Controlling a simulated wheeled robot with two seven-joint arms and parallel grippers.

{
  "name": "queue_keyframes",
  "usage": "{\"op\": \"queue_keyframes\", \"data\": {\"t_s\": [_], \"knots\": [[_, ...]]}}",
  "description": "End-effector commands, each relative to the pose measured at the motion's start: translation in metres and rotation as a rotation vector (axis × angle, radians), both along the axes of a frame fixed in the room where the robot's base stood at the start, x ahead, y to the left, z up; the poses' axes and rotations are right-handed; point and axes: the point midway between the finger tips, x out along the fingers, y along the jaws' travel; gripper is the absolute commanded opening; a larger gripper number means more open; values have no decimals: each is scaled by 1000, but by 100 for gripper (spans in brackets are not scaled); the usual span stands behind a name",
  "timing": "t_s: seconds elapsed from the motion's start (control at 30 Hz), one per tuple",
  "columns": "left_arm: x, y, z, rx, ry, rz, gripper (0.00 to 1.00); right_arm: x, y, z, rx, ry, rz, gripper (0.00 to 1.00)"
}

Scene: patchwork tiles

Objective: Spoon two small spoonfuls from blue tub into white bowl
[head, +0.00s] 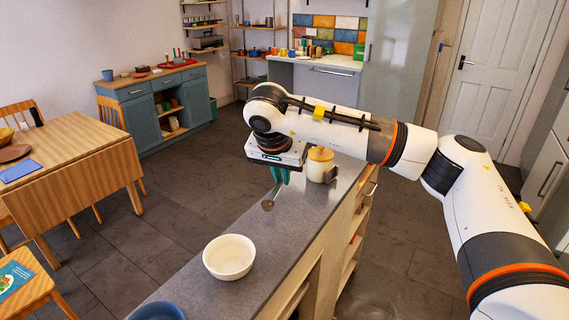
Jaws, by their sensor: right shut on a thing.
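The white bowl (229,257) stands upright on the grey counter. The blue tub (156,312) is at the bottom edge of the picture, and only its top part shows. My right gripper (279,178) points down over the counter, beyond the bowl. It is shut on a spoon (267,204), whose head hangs down towards the counter top; whether it touches the counter I cannot tell. Any contents of the spoon are too small to make out. My left gripper is not in view.
A tan lidded jar (320,163) stands on the counter just right of my right gripper. The grey counter (285,232) is clear between the spoon and the bowl. A wooden table (90,155) stands off to the left, across the floor.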

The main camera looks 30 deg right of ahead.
Motion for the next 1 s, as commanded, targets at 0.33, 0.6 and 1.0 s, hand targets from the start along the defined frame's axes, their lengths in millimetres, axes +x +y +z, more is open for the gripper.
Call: {"op": "queue_keyframes", "data": {"t_s": [0.33,0.6,1.0], "knots": [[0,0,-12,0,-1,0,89,-107,62,-25,-5,3,396,0],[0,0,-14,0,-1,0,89,-142,73,-33,-8,13,504,0],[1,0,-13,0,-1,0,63,-142,73,-33,-8,13,504,0]]}}
